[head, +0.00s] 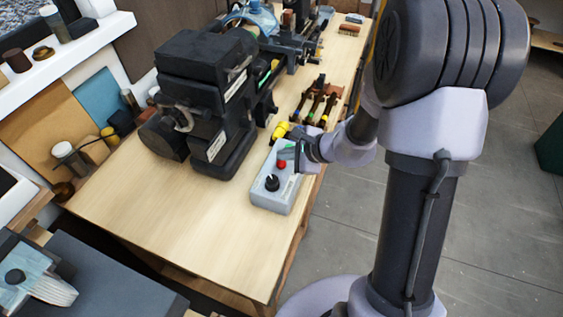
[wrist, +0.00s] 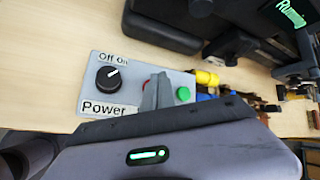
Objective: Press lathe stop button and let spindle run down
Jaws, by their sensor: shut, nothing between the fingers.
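The grey control box (head: 262,198) stands near the right edge of the bench. It carries a black knob (head: 272,183) and a red button (head: 281,164). In the wrist view, the knob (wrist: 108,79) is under the words "Off On" and above "Power". The dark lathe (head: 205,75) stands behind, and a display (wrist: 291,13) reads "Running".
A yellow object (head: 280,130) sits just behind the box, and a brown rack (head: 318,98) with coloured pieces stands further back. The bench top (head: 190,215) is bare in front of the lathe. A shelf (head: 75,45) runs along the left.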

